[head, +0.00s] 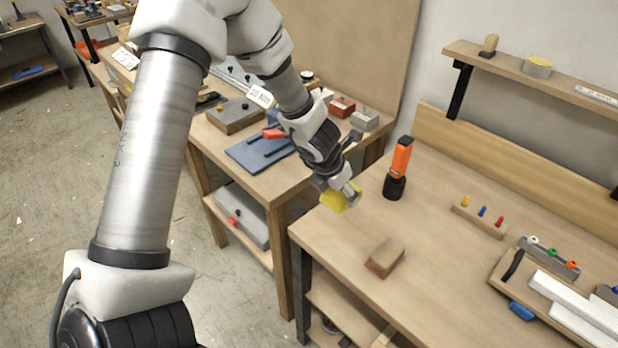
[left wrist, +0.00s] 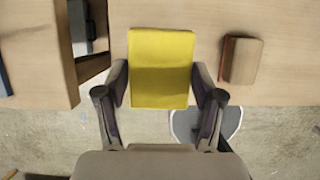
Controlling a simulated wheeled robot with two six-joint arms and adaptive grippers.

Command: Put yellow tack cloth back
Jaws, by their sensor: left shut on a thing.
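The yellow tack cloth (head: 334,201) is a small folded yellow pad. My left gripper (head: 341,190) is shut on it near the left edge of the right-hand workbench (head: 440,250). In the left wrist view the cloth (left wrist: 161,68) sits squarely between the two fingers of the gripper (left wrist: 160,90), with bench top beyond it. I cannot tell whether the cloth touches the bench or is just above it. My right gripper is not in view.
A wooden sanding block (head: 384,257) and an orange-black flashlight (head: 398,168) stand on the bench near the cloth. A rack with coloured pegs (head: 480,217) lies farther right. A neighbouring bench (head: 235,140) holds several tools. A shelf (head: 550,78) hangs above.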

